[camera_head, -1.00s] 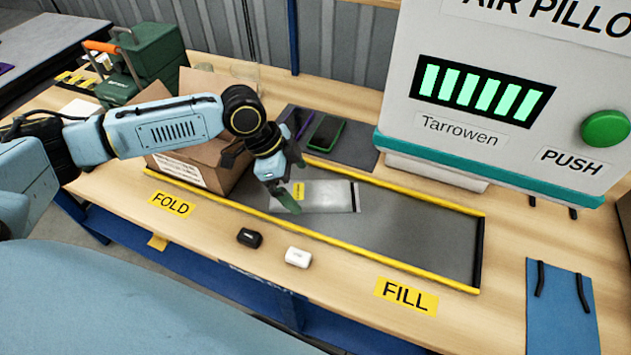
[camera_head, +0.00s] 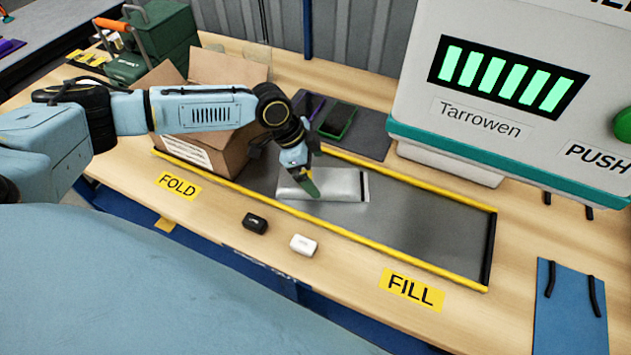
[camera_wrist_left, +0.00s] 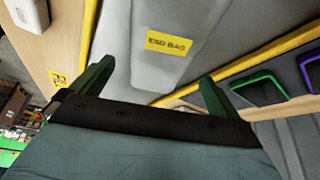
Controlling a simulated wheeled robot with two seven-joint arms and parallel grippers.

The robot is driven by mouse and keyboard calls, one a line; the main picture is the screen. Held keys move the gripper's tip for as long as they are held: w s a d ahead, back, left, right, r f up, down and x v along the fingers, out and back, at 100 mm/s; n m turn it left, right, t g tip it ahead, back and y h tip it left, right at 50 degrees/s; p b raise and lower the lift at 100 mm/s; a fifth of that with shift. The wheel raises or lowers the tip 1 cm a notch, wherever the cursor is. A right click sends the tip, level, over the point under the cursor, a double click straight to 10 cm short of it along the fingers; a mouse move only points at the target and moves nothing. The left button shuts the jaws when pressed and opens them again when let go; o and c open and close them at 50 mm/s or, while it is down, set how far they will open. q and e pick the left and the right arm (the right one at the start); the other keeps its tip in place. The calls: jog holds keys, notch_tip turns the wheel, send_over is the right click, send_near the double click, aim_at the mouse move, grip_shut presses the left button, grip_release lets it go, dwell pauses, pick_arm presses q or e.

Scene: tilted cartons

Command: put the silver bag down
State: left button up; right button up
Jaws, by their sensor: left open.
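The silver bag (camera_head: 342,186) lies flat on the grey strip (camera_head: 425,232) between the yellow rails, just right of the open carton (camera_head: 225,160). In the left wrist view, the bag (camera_wrist_left: 205,28) carries a yellow "ESD BAG" label. My left gripper (camera_head: 309,183) is over the left part of the bag, hiding its label in the head view. In the left wrist view, the gripper (camera_wrist_left: 155,76) has its green fingers spread wide with nothing between them. Whether a fingertip touches the bag I cannot tell. My right gripper is not in view.
A black case (camera_head: 256,223) and a white case (camera_head: 304,245) sit in front of the strip. A green-edged phone (camera_head: 337,121) lies on a dark mat behind it. The large dispenser (camera_head: 480,140) stands behind on the right. The strip's right half is clear.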

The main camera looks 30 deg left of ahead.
aim_at(322, 179)
pick_arm(q)
jog(key=x, duration=0.2)
jog(key=shift+w+d+f, duration=0.2)
jog(key=shift+d+f, duration=0.05)
jog(key=shift+f, duration=0.35)
jog(key=shift+f, duration=0.25)
jog(key=c, duration=1)
jog(key=shift+o, duration=0.2)
jog(key=shift+r, duration=0.1)
